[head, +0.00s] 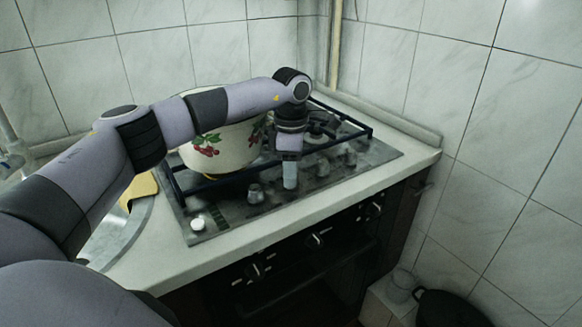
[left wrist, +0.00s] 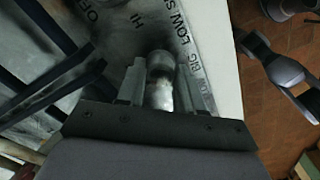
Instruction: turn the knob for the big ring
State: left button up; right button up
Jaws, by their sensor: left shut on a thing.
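My left gripper (head: 290,184) reaches down over the front of the hob (head: 230,217), with its jaws at the row of knobs. In the left wrist view, my left gripper (left wrist: 163,92) is shut on a silvery metal knob (left wrist: 160,76), one finger on each side. The panel around this knob has the printed words BIG, LOW and HI, with part of OFF showing. In the head view the gripper hides the knob. Other knobs stand beside it, one to the left (head: 255,193) and one to the right (head: 322,167).
A cream enamel pot (head: 232,152) with red fruit decoration stands on the hob's left side, partly behind my arm. A dark rack (head: 349,121) frames the hob. A white button (head: 198,223) sits at the front left. Tiled walls close off the back and right.

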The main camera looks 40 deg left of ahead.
pick_arm(q)
jog(key=n, duration=0.1)
jog(key=n+p, duration=0.1)
jog(key=shift+r+n+p, duration=0.2)
jog(key=shift+n+p, duration=0.55)
jog(key=shift+n, duration=0.45)
jog(key=n+p, duration=0.1)
jog(key=n, duration=0.2)
jog(key=shift+n+p, duration=0.3)
jog(key=shift+p, duration=0.1)
jog(key=n+p, duration=0.2)
jog(key=n, duration=0.2)
jog(key=shift+f+n+p, duration=0.1)
jog(key=shift+n+p, duration=0.65)
jog(key=shift+n, duration=1.35)
jog(key=o, duration=1.1)
jog(key=shift+c, duration=0.2)
